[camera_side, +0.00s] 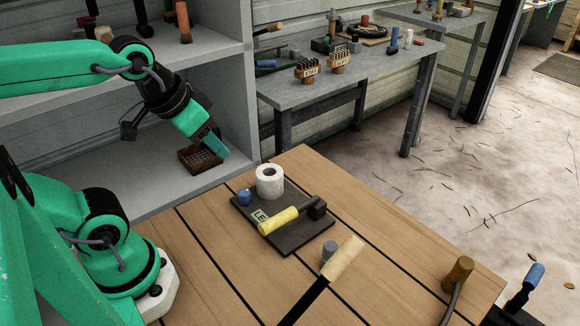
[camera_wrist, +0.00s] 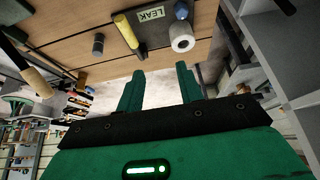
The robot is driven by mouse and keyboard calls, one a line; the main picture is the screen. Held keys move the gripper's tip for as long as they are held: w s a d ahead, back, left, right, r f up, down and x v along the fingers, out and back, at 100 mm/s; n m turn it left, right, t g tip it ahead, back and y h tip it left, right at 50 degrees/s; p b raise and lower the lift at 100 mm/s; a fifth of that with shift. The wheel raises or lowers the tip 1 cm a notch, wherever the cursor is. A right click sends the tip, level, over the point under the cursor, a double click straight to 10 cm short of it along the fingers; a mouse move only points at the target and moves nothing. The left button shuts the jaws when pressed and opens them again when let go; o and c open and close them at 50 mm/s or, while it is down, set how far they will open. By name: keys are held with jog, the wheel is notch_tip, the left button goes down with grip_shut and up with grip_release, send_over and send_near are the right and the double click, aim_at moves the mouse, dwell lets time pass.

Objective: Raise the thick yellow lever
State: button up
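The thick yellow lever (camera_side: 278,220) lies low and nearly flat across a dark plate (camera_side: 292,240) on the wooden table; a black block (camera_side: 317,207) is at its right end. In the wrist view the lever (camera_wrist: 126,33) is at the top, beside a LEAK label (camera_wrist: 150,14). My gripper (camera_side: 219,150) is up and to the left of the plate, in the air. In the wrist view my gripper (camera_wrist: 159,70) shows two green fingers spread apart with nothing between them, and the lever is beyond the tips.
A white roll (camera_side: 270,181) and a blue knob (camera_side: 244,197) are at the plate's back edge. A grey cylinder (camera_side: 328,249) and a wooden-handled tool (camera_side: 342,259) are in front. A brown crate (camera_side: 188,161) sits on the shelf behind my gripper. The table's right part is mostly clear.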

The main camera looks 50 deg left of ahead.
jog(key=shift+o, duration=1.2)
jog(key=g+y, duration=0.1)
jog(key=g, duration=0.9)
send_near(281, 217)
jog(key=shift+s+f+n, duration=0.3)
jog(key=shift+s+f, duration=0.05)
jog(key=shift+w+d+f, duration=0.15)
jog(key=shift+d+f, duration=0.1)
jog(key=shift+f, duration=0.25)
jog(key=shift+f, duration=0.1)
jog(key=shift+a+x, duration=0.2)
jog(key=shift+x, duration=1.7)
jog(key=shift+a+x, duration=0.15)
jog(key=shift+x, duration=1.75)
